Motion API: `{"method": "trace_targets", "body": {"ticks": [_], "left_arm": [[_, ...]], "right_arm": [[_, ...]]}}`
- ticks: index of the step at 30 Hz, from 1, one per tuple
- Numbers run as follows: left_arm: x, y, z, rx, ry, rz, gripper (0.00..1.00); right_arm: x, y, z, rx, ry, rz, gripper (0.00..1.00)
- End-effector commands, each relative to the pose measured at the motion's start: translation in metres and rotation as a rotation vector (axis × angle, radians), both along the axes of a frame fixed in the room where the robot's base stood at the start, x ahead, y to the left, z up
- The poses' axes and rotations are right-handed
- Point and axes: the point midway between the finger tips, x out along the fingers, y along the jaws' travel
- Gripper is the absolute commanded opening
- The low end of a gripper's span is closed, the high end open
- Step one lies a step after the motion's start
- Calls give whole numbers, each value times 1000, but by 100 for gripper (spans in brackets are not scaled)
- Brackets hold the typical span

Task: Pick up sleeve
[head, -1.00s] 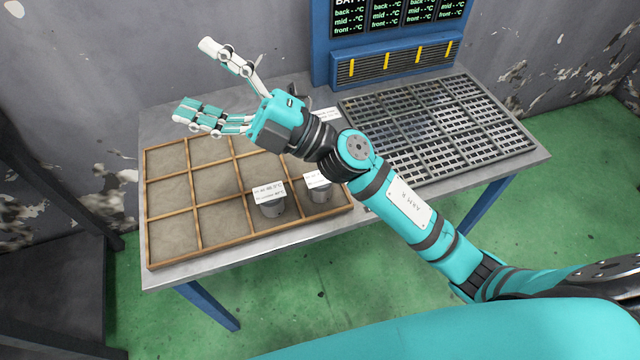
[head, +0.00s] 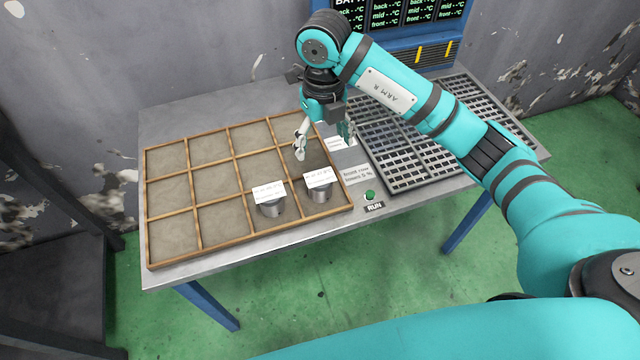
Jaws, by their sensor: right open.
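Two short grey metal sleeves stand in the front row of the wooden divided tray (head: 198,204). The left sleeve (head: 272,208) and the right sleeve (head: 321,195) each have a white label above them, with text too small to read surely. My right gripper (head: 322,147) points down over the tray's back right part, behind and above the right sleeve. Its fingers are apart with nothing between them. One white finger hangs over a tray compartment and the other is near the tray's right edge. My left gripper is not in view.
A dark slotted grid (head: 430,150) covers the table's right side, partly behind my right arm. A green button (head: 370,195) marked RUN is at the front edge. A blue panel with screens (head: 400,15) stands behind. The tray's left compartments hold only sand-coloured filling.

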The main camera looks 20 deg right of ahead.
Motion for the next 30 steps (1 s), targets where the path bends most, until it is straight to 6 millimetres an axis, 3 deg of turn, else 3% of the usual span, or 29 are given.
{"method": "trace_targets", "body": {"ticks": [9,20,25,30], "left_arm": [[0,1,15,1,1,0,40],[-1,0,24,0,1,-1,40],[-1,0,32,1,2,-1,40],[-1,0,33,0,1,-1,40]], "right_arm": [[-2,1,-66,1,5,3,80],[0,3,-98,3,4,3,80],[2,5,-125,3,4,2,80],[3,5,-139,3,1,3,80]]}}
